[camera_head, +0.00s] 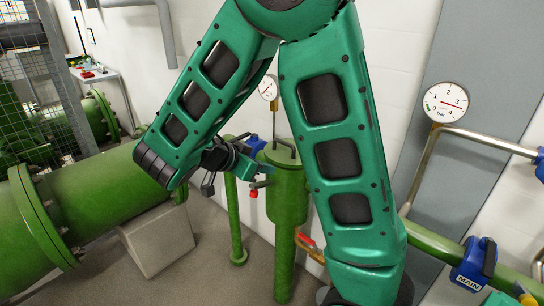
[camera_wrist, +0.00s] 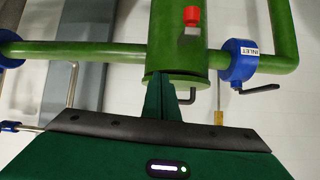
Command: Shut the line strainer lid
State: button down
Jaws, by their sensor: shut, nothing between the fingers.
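The line strainer (camera_head: 287,205) is a green upright cylinder in the head view, partly hidden by my arm. Its lid (camera_head: 279,157) is on top, with a dark bent handle (camera_head: 286,143). In the wrist view, upside down, the strainer body (camera_wrist: 178,40) fills the upper middle, with the lid end (camera_wrist: 185,78) and the handle (camera_wrist: 190,98) below it. My gripper (camera_head: 262,171) is at the left of the strainer's top in the head view. Its dark green fingers (camera_wrist: 160,86) are together and empty, overlapping the lid end in the wrist view. I cannot tell whether they touch it, or whether the lid is fully seated.
A red part (camera_wrist: 192,17) is on the strainer's side. A blue collar with an INLET label (camera_wrist: 241,60) and black lever sits on the pipe beside it. A gauge (camera_head: 446,102) and blue MAIN valve (camera_head: 474,263) are at right. A big green pipe (camera_head: 105,193) fills the left.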

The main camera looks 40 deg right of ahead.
jog(key=a+f, duration=0.1)
jog(key=a, duration=0.1)
jog(key=n+g+y, duration=0.1)
jog(key=g+y, duration=0.1)
jog(key=y, duration=0.5)
send_near(272, 160)
jog(key=x, duration=0.5)
jog(key=shift+d+f, duration=0.15)
jog(key=shift+f, duration=0.15)
jog(key=shift+d+f, duration=0.1)
jog(key=shift+f, duration=0.3)
jog(key=shift+f, duration=0.45)
jog(key=shift+r, duration=0.15)
